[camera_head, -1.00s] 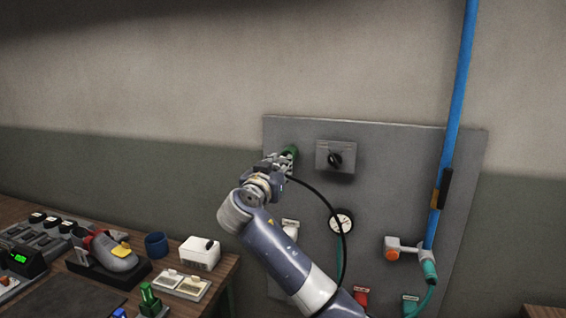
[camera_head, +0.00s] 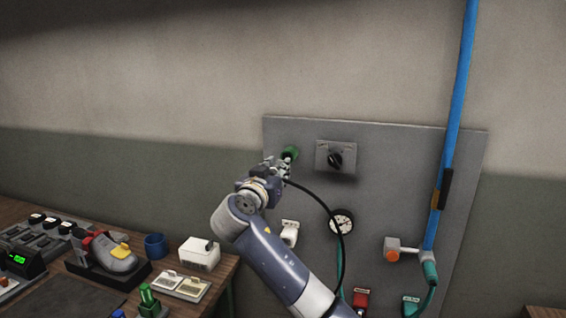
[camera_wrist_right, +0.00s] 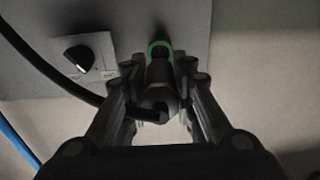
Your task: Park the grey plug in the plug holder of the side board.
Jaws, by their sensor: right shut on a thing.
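The grey plug (camera_wrist_right: 160,74) is between the fingers of my right gripper (camera_head: 282,165), which is shut on it. The right gripper also shows in the right wrist view (camera_wrist_right: 160,88). A black cable (camera_wrist_right: 50,70) runs from the plug. The plug's front end points at the green-ringed socket (camera_head: 290,152) on the grey side board (camera_head: 385,160); I cannot tell whether a gap separates them. A white holder-like fitting (camera_head: 289,233) is on the board below the gripper; I cannot tell for sure that it is the plug holder. My left gripper is out of view.
A black rotary switch (camera_head: 335,159) sits right of the socket. Below it are a round gauge (camera_head: 342,222), a red fitting (camera_head: 361,298) and a valve with an orange knob (camera_head: 392,255). A blue pipe (camera_head: 452,130) runs up at right. A cluttered workbench (camera_head: 222,272) stands at left.

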